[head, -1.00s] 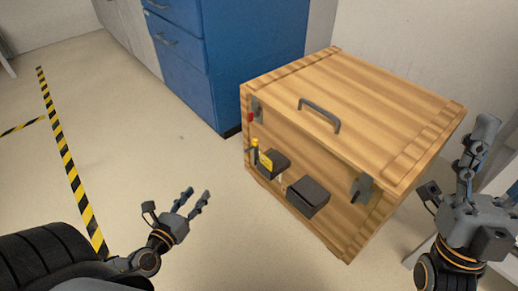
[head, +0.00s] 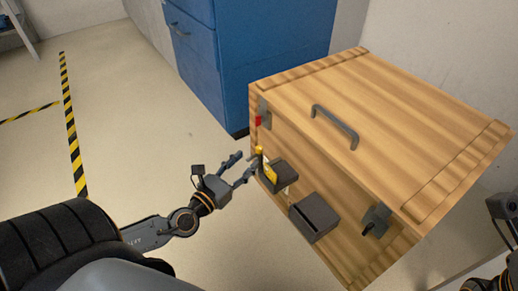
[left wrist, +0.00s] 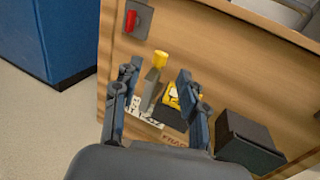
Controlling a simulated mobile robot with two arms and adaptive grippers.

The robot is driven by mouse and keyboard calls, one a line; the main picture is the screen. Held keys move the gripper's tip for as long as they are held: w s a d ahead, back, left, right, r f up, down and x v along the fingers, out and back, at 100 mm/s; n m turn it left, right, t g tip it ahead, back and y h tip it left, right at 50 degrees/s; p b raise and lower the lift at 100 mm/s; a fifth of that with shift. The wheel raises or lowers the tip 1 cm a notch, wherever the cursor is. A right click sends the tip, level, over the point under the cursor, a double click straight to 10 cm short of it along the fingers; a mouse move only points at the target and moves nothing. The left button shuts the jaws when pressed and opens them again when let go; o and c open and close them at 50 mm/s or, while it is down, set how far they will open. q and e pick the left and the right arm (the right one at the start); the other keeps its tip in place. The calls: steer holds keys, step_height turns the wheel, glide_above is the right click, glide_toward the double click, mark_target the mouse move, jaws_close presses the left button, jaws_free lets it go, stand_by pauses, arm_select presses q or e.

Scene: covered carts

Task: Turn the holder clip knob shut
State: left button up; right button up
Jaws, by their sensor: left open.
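A small yellow-topped knob (head: 259,151) on a grey stem stands at the left holder on the front of the wooden crate (head: 400,110). In the left wrist view the yellow knob (left wrist: 160,58) is upright, beyond and between my fingertips. The dark holder (head: 280,178) carries a yellow label (left wrist: 173,96), partly hidden by a finger in the wrist view. My left gripper (head: 245,166) is open and empty just left of the knob; it also shows in the wrist view (left wrist: 156,76). Contact with the knob cannot be told. Only part of my right wrist shows at the right edge; its fingers are out of view.
A second dark box (head: 314,217) sits to the right on the crate front. A grey latch plate with a red tab (left wrist: 131,20) is above left of the knob. A grey handle (head: 335,126) tops the lid. A blue cabinet (head: 235,60) stands behind.

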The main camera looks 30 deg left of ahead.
mark_target(257, 151)
arm_select(q)
steer(key=w, duration=0.7)
steer(key=shift+d, duration=0.25)
jaws_close()
